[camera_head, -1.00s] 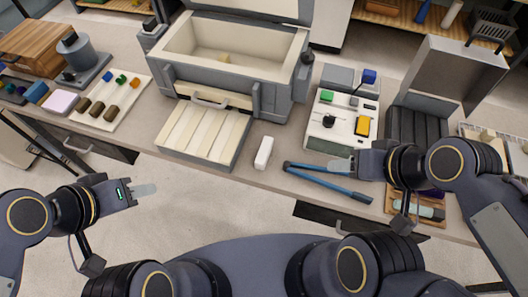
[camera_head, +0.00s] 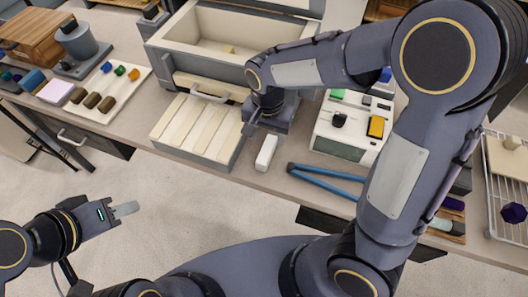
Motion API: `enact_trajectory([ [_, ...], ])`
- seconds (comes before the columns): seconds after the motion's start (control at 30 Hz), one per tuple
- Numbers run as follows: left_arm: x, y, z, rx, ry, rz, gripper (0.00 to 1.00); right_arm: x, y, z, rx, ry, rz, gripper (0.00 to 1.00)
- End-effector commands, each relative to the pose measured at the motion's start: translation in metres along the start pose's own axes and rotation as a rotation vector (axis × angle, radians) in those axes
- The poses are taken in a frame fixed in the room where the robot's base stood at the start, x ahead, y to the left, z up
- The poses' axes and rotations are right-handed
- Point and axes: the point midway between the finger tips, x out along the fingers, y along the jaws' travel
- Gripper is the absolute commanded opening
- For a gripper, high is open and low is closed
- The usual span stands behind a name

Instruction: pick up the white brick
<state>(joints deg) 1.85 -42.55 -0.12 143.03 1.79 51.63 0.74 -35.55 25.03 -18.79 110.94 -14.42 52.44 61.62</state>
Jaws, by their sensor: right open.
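The white brick (camera_head: 266,154) lies on the bench near its front edge, just right of the slatted drawer. My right arm reaches across from the right, and my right gripper (camera_head: 251,128) points down just behind and left of the brick. It is open and partly hidden by its own wrist; I see nothing held in it. The brick appears apart from it and rests on the bench. My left gripper (camera_head: 126,209) hangs over the floor in front of the bench, far left of the brick. Its fingers overlap, so I cannot tell its opening.
A blue long-handled tool (camera_head: 325,181) lies right of the brick. The grey chest (camera_head: 165,50) with its open slatted drawer (camera_head: 196,128) stands behind and left. A white device (camera_head: 340,150) stands behind right. A board (camera_head: 128,98) with small coloured pieces lies further left.

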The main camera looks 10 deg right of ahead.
Motion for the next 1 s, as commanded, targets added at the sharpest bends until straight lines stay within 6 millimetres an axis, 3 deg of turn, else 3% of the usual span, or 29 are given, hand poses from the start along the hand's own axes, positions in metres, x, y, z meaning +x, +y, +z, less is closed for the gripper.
enact_trajectory([
  [0.43,-0.005,0.002,-0.003,0.0,0.0,0.0,0.36,0.06,-0.001,0.0,-0.001,-0.004,0.002,0.53],
  [0.77,-0.005,0.002,-0.003,0.0,0.0,0.0,0.36,0.068,-0.001,0.0,-0.001,-0.002,-0.002,0.53],
  [1.0,-0.005,0.002,-0.003,0.0,0.0,0.0,0.36,0.068,-0.001,0.0,-0.001,-0.002,-0.002,0.23],
])
